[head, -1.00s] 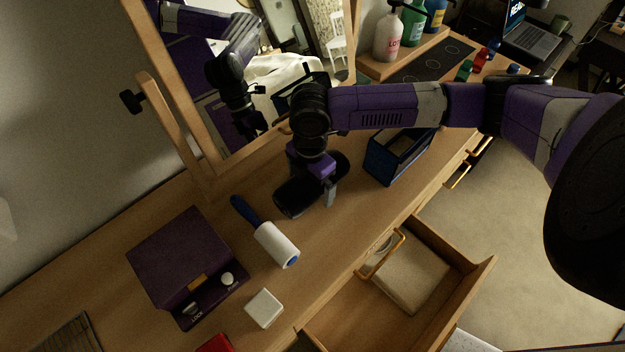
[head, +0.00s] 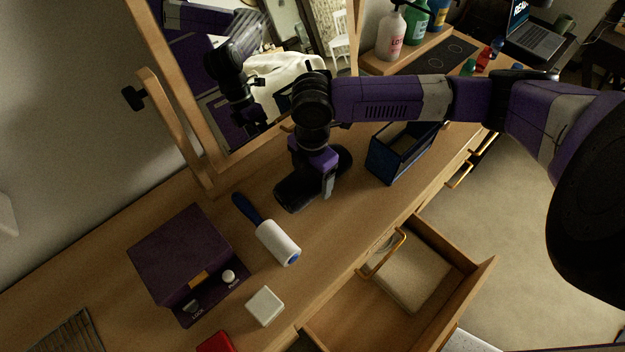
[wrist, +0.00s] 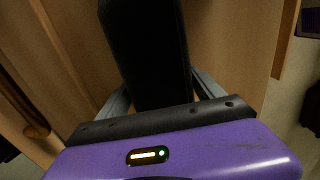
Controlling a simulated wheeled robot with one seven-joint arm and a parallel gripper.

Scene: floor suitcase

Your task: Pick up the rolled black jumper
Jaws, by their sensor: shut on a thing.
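The rolled black jumper (head: 292,194) is a dark, elongated roll at the foot of the mirror on the wooden dresser top in the head view. My gripper (head: 322,182) points down over its middle, with a finger showing on the near side. In the wrist view the jumper (wrist: 146,45) is a black band running up between the two grey fingers of my gripper (wrist: 160,92), which is shut on it. The gripper body hides part of the roll. I cannot tell whether it touches the dresser top.
A dark blue open box (head: 388,165) stands close to the right. A lint roller (head: 277,243), a purple box (head: 180,258) and a white block (head: 265,305) lie to the front left. The mirror frame (head: 180,125) stands behind. An open drawer (head: 455,290) juts out in front.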

